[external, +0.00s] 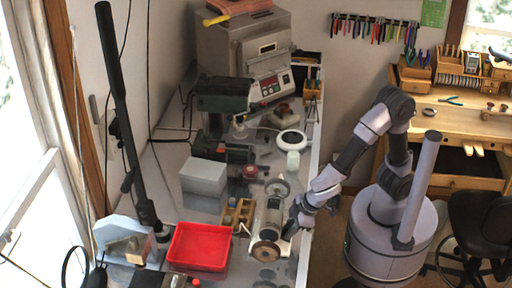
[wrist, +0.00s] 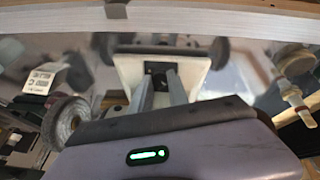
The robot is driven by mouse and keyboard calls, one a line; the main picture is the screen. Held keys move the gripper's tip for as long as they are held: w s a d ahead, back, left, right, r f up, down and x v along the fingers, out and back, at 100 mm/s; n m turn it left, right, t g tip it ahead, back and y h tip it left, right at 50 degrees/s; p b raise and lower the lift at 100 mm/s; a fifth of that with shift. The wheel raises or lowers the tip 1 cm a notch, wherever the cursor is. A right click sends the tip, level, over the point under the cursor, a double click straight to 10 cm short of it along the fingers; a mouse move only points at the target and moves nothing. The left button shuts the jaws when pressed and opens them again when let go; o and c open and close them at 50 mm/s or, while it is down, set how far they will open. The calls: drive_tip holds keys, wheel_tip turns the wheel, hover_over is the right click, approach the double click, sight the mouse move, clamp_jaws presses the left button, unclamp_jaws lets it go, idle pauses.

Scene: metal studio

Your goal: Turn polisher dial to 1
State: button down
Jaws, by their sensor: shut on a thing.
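The polisher (external: 268,217) is a pale motor body on the bench, with a round wheel at each end. In the wrist view its cream housing (wrist: 196,72) fills the middle, with a grey wheel (wrist: 66,120) at lower left and another at upper right. A small black panel (wrist: 158,68) sits on the housing. My gripper (external: 294,213) is at the polisher's right side. In the wrist view my gripper's two grey fingers (wrist: 160,82) reach to the black panel and are shut on the dial. The fingers hide the dial and its numbers, so its setting cannot be read.
A red tray (external: 200,247) and a small wooden organiser (external: 238,214) are left of the polisher. A grey box (external: 204,178), a white round device (external: 291,141) and a furnace (external: 245,50) stand farther back. A wooden workbench (external: 460,110) is at right.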

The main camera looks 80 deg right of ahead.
drive_tip(key=shift+n+b, duration=0.4)
drive_tip(key=shift+n, duration=2.5)
drive_tip(key=shift+h, duration=0.3)
drive_tip(key=c, duration=1.3)
unclamp_jaws()
drive_tip(key=shift+s, duration=0.1)
drive_tip(key=shift+o, duration=0.2)
